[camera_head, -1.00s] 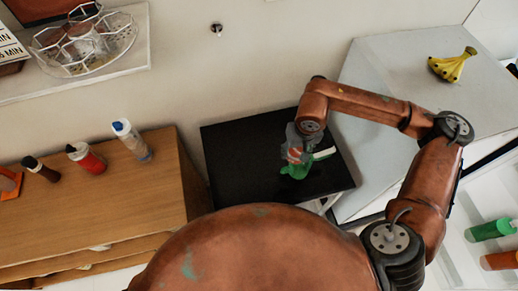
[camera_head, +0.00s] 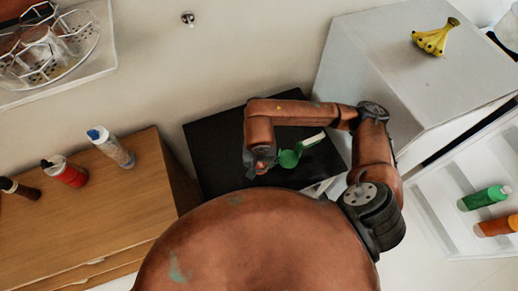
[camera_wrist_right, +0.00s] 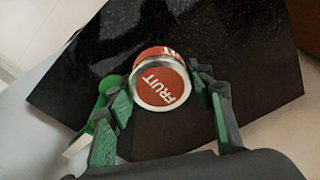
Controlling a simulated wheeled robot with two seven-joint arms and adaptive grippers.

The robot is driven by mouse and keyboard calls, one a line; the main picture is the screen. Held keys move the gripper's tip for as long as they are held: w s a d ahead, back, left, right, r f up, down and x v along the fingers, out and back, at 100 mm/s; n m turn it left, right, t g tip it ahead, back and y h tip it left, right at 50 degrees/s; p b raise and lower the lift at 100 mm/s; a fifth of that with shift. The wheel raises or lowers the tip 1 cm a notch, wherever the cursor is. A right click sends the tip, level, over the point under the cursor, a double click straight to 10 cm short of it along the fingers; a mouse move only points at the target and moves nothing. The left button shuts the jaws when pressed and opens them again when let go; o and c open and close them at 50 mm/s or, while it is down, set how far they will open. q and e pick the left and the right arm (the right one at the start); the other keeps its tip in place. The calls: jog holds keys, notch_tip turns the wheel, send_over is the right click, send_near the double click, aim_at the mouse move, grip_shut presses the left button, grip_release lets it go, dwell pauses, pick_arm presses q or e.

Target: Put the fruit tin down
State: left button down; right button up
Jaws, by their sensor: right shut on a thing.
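The fruit tin (camera_wrist_right: 161,82) is a short red can with a pale metal rim and the word FRUIT on its end. In the right wrist view it sits between the two fingers of my right gripper (camera_wrist_right: 165,100), which is shut on it. In the head view my right gripper (camera_head: 260,165) is over the front part of the black tabletop (camera_head: 222,140), and the tin is mostly hidden there. I cannot tell whether the tin touches the black surface. My left gripper is not in view.
A green object with a white end (camera_head: 290,158) lies on the black top, close beside my right gripper. Bananas (camera_head: 435,38) lie on the grey cabinet at right. Bottles (camera_head: 108,147) stand on the wooden cabinet at left. The black top's back left is clear.

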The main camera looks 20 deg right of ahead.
jog(key=w+d+f, duration=0.1)
jog(key=w+f, duration=0.1)
jog(key=w, duration=0.1)
jog(key=w+d+f, duration=0.1)
jog(key=w+f, duration=0.2)
jog(key=w+d+f, duration=0.1)
jog(key=w+f, duration=0.2)
jog(key=shift+w+d+p, duration=0.15)
jog(key=shift+d+p, duration=0.15)
jog(key=shift+p, duration=0.05)
jog(key=shift+w+d+f+p, duration=0.15)
jog(key=shift+f+p, duration=0.15)
jog(key=shift+f, duration=1.4)
jog(key=shift+f, duration=0.15)
jog(key=o, duration=1.3)
